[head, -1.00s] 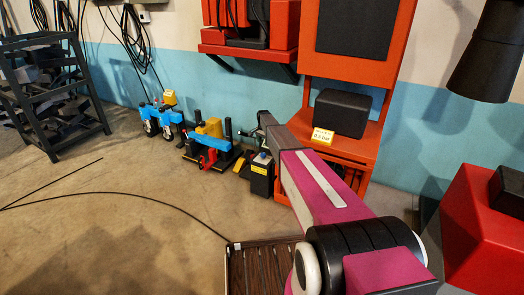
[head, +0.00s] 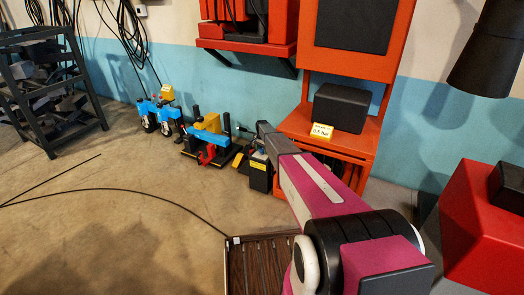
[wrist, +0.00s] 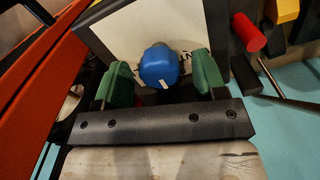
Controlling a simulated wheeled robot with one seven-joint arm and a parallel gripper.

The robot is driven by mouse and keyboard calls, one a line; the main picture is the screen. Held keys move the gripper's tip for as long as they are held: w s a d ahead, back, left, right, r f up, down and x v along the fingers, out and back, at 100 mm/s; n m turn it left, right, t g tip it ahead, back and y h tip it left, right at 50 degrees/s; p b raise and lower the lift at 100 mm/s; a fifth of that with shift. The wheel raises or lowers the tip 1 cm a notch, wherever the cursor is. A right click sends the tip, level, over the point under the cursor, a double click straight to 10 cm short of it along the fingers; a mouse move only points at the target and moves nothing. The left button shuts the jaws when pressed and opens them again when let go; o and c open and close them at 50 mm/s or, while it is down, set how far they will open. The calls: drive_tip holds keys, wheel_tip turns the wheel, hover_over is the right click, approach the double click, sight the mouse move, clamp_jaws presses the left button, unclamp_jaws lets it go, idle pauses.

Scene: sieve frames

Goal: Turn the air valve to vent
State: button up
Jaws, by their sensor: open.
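A blue knob (wrist: 159,66) with a small white mark on its near edge stands on a white panel (wrist: 120,32) in the wrist view. I take it for the air valve. Dark markings on the panel are partly hidden behind the knob and fingers. My gripper (wrist: 160,68) is open, with one green finger on each side of the knob and a visible gap on both sides. In the head view a black box (head: 260,180) with a yellow label stands below the end of my arm. The knob is too small there to make out surely.
Blue, yellow and red equipment (head: 207,140) stands to the left. A black cable (head: 120,193) crosses the otherwise open floor. A dark rack (head: 40,90) is far left.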

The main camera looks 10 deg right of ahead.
drive_tip(key=shift+f, duration=0.1)
drive_tip(key=c, duration=0.9)
drive_tip(key=shift+n, duration=0.3)
drive_tip(key=n, duration=0.5)
drive_tip(key=shift+n, duration=0.3)
drive_tip(key=n, duration=0.5)
drive_tip(key=shift+n, duration=0.3)
drive_tip(key=o, duration=0.9)
